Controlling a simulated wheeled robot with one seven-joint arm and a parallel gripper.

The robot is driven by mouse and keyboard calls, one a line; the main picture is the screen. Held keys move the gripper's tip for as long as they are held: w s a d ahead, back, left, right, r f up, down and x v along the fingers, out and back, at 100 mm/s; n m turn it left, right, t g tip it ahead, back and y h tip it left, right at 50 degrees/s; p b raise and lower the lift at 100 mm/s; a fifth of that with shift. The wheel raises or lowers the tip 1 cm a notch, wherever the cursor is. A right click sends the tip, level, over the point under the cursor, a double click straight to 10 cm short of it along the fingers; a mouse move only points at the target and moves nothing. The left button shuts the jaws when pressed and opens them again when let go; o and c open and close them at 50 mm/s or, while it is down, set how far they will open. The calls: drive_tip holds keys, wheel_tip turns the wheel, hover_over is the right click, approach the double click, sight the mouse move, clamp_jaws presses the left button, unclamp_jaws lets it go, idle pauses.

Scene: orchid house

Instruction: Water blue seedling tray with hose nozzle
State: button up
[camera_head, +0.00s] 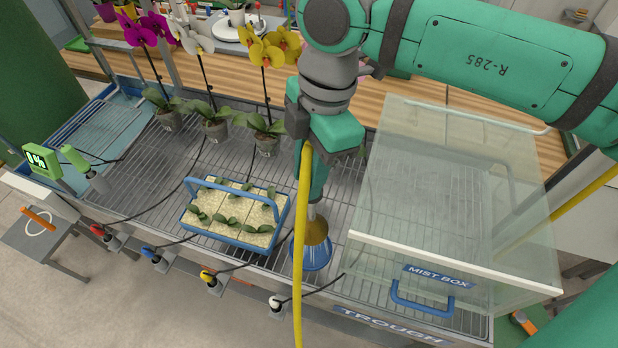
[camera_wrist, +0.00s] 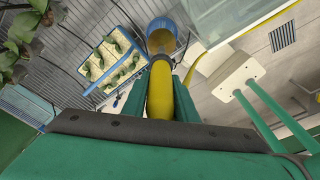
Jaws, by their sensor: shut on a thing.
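The blue seedling tray (camera_head: 216,242) sits on the wire bench left of my gripper, with a blue handle arching over it. It holds pale growing blocks with small green seedlings, and it also shows in the wrist view (camera_wrist: 88,91). My gripper (camera_head: 318,190) is shut on the hose nozzle (camera_head: 317,228), which has a brass-coloured body. The nozzle points down just right of the tray, and a blue-and-white cone shows below its tip. In the wrist view the nozzle (camera_wrist: 161,42) lies ahead between my fingers. The yellow hose (camera_head: 302,220) hangs down in front.
A clear mist box (camera_head: 455,190) stands close on the right. Potted orchids, magenta (camera_head: 147,30), white (camera_head: 193,38) and yellow (camera_head: 270,48), stand behind the tray. Several coloured plugs on cables line the front edge. A green display (camera_head: 41,160) reads 0%.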

sight(308, 153)
drive_tip(key=shift+r, duration=2.6)
drive_tip(key=w+a, duration=0.3)
drive_tip(key=a, duration=0.6)
drive_tip(key=shift+a, duration=0.3)
drive_tip(key=shift+w, duration=0.1)
drive_tip(key=shift+w+a, duration=0.35)
drive_tip(key=shift+a, duration=0.5)
drive_tip(key=shift+w+a, duration=0.35)
drive_tip(key=shift+a, duration=0.45)
